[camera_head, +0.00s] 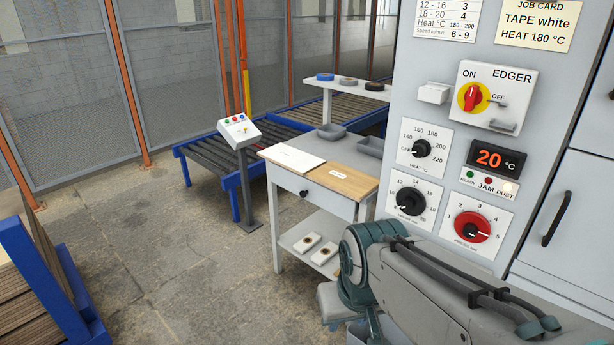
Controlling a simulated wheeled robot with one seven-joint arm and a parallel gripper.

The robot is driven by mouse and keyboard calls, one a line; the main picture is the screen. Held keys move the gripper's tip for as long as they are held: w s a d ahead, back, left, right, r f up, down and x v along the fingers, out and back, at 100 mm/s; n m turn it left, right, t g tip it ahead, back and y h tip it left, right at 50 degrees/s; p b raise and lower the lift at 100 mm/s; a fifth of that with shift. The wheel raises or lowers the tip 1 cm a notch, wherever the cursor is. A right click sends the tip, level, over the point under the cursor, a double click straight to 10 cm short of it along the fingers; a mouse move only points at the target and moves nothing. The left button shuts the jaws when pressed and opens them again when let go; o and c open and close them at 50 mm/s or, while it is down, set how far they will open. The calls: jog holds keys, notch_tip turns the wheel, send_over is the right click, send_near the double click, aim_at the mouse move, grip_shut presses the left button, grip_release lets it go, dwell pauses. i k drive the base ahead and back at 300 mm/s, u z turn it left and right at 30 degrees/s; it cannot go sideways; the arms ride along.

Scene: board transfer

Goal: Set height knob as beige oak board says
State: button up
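The height knob is most likely the black knob (411,201) on the lower left plate of the grey machine panel. Its scale shows 12, 14, 16 and other numbers; its label and exact setting are too small to read surely. A beige wood-toned board (341,180) lies flat on the small table, beside a white board (292,157). No thickness marking is readable on the beige board. My arm crosses the lower right, below the panel. My gripper is not in view.
The panel also has a heat knob (421,148), a red knob (471,229), an EDGER switch (472,97), a display reading 20 °C (490,159) and a job card (536,22). The table (343,207) stands left of the panel. A roller conveyor (216,165) is behind; open floor lies left.

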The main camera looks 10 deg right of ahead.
aim_at(411, 201)
jog(key=u, duration=0.8)
jog(key=k, duration=1.1)
jog(key=u, duration=0.8)
jog(key=i, duration=0.6)
jog(key=z, duration=0.65)
jog(key=i, duration=1.05)
jog(key=z, duration=1.25)
jog(key=i, duration=0.75)
jog(key=z, duration=0.45)
jog(key=k, duration=0.5)
jog(key=u, duration=0.4)
jog(key=i, duration=0.65)
jog(key=z, duration=1.4)
